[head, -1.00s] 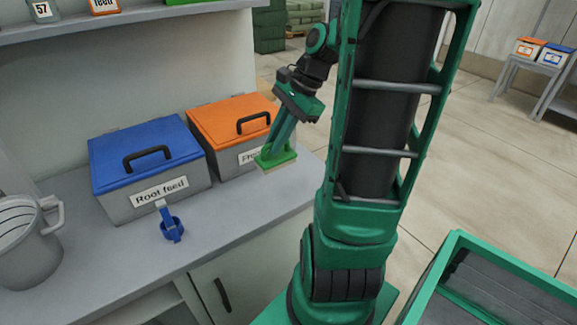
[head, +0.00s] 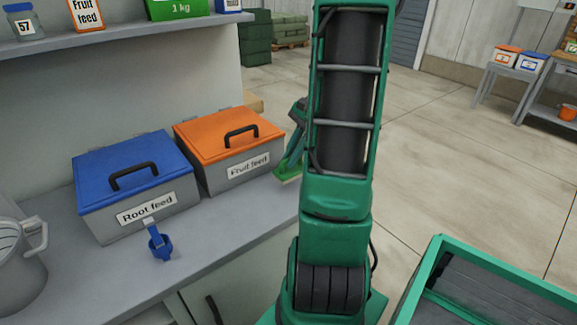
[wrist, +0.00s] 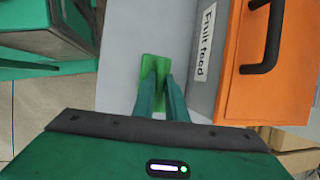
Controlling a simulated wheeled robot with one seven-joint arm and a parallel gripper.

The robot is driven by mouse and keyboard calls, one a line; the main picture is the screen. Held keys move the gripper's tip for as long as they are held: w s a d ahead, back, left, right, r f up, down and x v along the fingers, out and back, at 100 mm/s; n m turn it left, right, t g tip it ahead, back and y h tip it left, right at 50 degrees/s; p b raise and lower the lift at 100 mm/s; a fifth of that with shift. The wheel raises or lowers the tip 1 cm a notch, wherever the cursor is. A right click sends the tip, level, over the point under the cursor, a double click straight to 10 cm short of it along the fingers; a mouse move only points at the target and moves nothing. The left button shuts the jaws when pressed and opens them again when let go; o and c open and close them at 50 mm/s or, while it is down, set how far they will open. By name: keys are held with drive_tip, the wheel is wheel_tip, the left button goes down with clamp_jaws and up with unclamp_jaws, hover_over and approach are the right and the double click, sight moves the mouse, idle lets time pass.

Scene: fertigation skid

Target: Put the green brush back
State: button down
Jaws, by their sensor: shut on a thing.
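The green brush (head: 287,172) shows in the head view at the right end of the counter, partly hidden behind my arm. In the wrist view the green brush (wrist: 157,68) sits between the fingertips of my gripper (wrist: 160,88), which is shut on it. Grey counter surface lies beneath the brush, beside the box with the orange lid. Whether the brush touches the counter I cannot tell.
An orange-lidded Fruit feed box (head: 228,145) and a blue-lidded Root feed box (head: 135,180) stand on the counter (head: 120,270). A blue scoop (head: 159,243) lies in front of them. A grey jug (head: 20,265) is at left. A shelf (head: 120,35) hangs above.

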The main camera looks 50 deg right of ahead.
drive_tip(key=shift+f, duration=1.75)
drive_tip(key=c, duration=1.8)
unclamp_jaws()
drive_tip(key=shift+f, duration=0.1)
drive_tip(key=shift+o, duration=0.2)
drive_tip(key=v, duration=1.2)
drive_tip(key=a+n+g+h, duration=0.2)
drive_tip(key=a+n, duration=0.5)
drive_tip(key=a, duration=0.7)
drive_tip(key=s+a+f+n+g+h, duration=0.1)
drive_tip(key=s+a+n, duration=0.5)
drive_tip(key=s, duration=0.4)
drive_tip(key=shift+a+f+n+h, duration=0.2)
drive_tip(key=shift+a+n+h, duration=0.1)
drive_tip(key=shift+a+n, duration=0.1)
